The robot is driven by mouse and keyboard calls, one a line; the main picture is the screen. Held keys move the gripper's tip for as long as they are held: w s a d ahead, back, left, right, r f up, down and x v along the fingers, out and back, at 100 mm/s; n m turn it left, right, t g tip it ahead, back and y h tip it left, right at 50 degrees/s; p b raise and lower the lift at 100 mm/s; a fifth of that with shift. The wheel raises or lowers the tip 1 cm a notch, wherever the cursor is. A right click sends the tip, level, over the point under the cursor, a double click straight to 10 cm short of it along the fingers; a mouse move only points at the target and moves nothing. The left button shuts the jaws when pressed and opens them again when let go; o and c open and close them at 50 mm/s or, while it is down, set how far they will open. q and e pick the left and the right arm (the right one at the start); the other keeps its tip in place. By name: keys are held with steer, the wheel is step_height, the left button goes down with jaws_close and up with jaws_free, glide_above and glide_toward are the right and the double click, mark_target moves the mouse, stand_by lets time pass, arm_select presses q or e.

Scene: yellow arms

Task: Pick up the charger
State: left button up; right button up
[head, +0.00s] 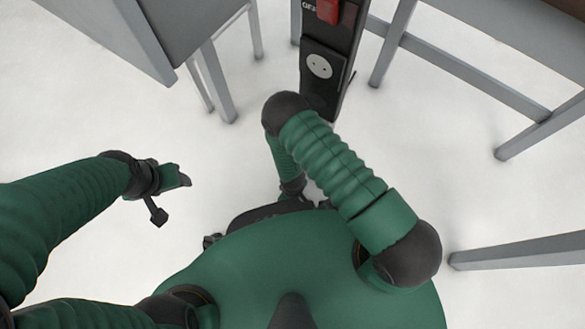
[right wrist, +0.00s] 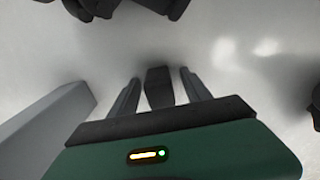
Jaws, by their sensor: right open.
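I cannot make out the charger for certain in the head view. A black post (head: 325,95) there carries a round pale socket (head: 319,66) with two holes and a red switch above it. My right arm bends in front of the post's foot, and its gripper is hidden in the head view. In the right wrist view my right gripper (right wrist: 160,80) is open. A dark block (right wrist: 158,88) shows between its fingers; I cannot tell whether it is the charger or part of the gripper. My left gripper (head: 184,179) is out over the floor at left, with nothing visible in it.
A grey table (head: 185,30) stands at upper left, with its legs near the post. A grey frame (head: 465,70) with legs and a crossbar is at upper right, and another grey bar (head: 520,250) at lower right. The pale floor between is clear.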

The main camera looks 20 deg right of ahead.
steer(key=shift+r, duration=0.1)
jaws_close()
stand_by(0.3)
